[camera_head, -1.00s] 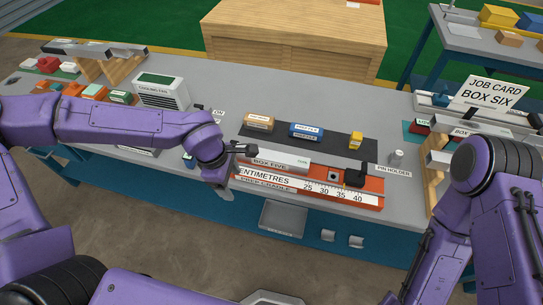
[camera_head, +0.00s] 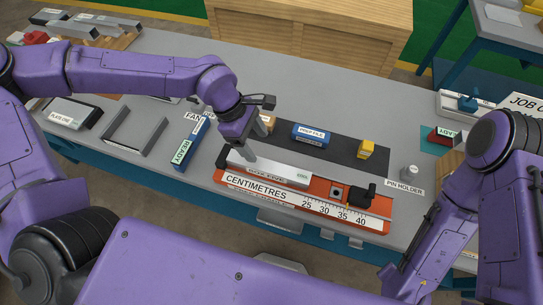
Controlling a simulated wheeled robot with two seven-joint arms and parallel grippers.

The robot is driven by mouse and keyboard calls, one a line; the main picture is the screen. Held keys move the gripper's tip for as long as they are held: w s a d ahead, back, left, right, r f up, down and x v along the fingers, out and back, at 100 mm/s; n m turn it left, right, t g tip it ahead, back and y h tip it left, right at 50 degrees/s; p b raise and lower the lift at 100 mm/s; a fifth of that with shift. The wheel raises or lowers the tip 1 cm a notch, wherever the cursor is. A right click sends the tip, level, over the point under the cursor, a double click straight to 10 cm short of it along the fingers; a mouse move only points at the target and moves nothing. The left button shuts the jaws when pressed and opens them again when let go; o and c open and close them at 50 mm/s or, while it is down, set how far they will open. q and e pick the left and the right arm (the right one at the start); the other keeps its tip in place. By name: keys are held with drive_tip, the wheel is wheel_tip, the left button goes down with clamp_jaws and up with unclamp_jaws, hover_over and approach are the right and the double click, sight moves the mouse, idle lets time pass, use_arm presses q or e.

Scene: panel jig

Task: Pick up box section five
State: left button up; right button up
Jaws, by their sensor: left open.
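Box section five (camera_head: 285,176) is a light grey bar with a label on its front face. It lies along the orange prep cradle (camera_head: 379,224), which carries a white centimetre scale (camera_head: 325,209). My left gripper (camera_head: 246,150) points down over the left part of the bar. It is open, with a grey finger close to the bar's back edge; I cannot tell whether it touches. The other finger is mostly hidden. My right arm is at the right, and its gripper is out of view.
A dark mat behind the cradle holds the blue prep file (camera_head: 311,133), a yellow block (camera_head: 366,149) and a tan block partly hidden by my gripper. A pin holder (camera_head: 409,172) stands to the right. A blue ready marker (camera_head: 190,143) and a grey U-shaped frame (camera_head: 137,132) lie to the left.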

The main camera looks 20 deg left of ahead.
sight(269, 166)
use_arm(q)
drive_tip(key=f, duration=0.1)
drive_tip(key=s+d+f, duration=0.1)
drive_tip(key=shift+d+f, duration=0.1)
drive_tip(key=shift+f, duration=0.2)
drive_tip(key=shift+s+d+f, duration=0.1)
drive_tip(key=shift+s+f, duration=0.05)
drive_tip(key=shift+f, duration=0.25)
drive_tip(key=p+x, duration=0.1)
drive_tip(key=x, duration=0.4)
drive_tip(key=shift+w+f+p, duration=0.1)
drive_tip(key=shift+w+p, duration=0.15)
drive_tip(key=shift+p, duration=0.15)
drive_tip(key=shift+f, duration=0.1)
drive_tip(key=shift+c, duration=0.9)
clamp_jaws()
use_arm(e)
drive_tip(key=shift+s+d+r, duration=0.1)
drive_tip(key=shift+s+r, duration=0.1)
drive_tip(key=shift+r, duration=0.3)
drive_tip(key=shift+s+r, duration=0.15)
drive_tip(key=shift+r, duration=0.3)
